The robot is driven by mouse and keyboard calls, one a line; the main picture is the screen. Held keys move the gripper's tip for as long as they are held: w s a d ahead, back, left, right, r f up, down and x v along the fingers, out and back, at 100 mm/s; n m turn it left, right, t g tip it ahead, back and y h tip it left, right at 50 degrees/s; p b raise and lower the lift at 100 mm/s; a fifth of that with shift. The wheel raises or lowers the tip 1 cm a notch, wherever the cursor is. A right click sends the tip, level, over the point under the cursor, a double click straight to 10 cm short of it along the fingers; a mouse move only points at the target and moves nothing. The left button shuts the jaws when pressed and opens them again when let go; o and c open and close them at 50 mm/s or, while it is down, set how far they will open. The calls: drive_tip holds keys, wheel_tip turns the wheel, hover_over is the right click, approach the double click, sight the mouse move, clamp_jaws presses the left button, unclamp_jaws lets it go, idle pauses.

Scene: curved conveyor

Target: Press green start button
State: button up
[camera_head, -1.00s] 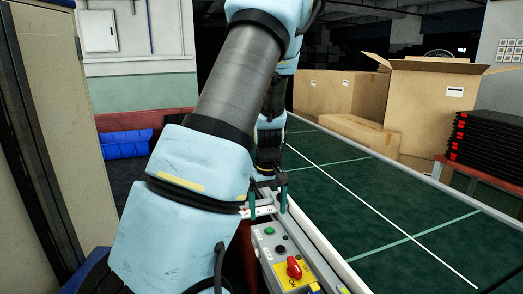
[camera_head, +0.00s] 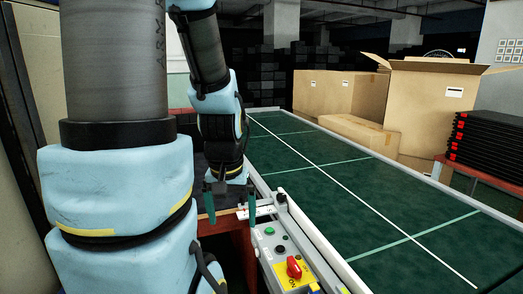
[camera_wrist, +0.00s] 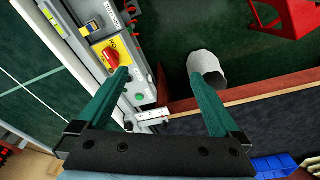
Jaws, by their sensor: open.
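The green start button (camera_head: 270,231) is on the far end of the grey control panel (camera_head: 262,246) along the conveyor's near edge. It also shows in the wrist view (camera_wrist: 139,97), close to the left finger. A black button (camera_head: 281,249) and a red rotary switch on a yellow plate (camera_head: 294,267) are on the same panel. My gripper (camera_head: 230,203) is open and empty, beyond the panel's far end and to its left. In the wrist view its two green fingers (camera_wrist: 158,80) are spread wide, the button between them and nearer the left one.
The green conveyor belt (camera_head: 345,190) runs on the right. Cardboard boxes (camera_head: 425,108) and stacked black trays (camera_head: 487,140) stand beyond it. The wrist view shows a white cylinder (camera_wrist: 206,68), a red object (camera_wrist: 284,18) and a blue bin (camera_wrist: 274,167).

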clamp_jaws()
idle(0.8)
idle(1.0)
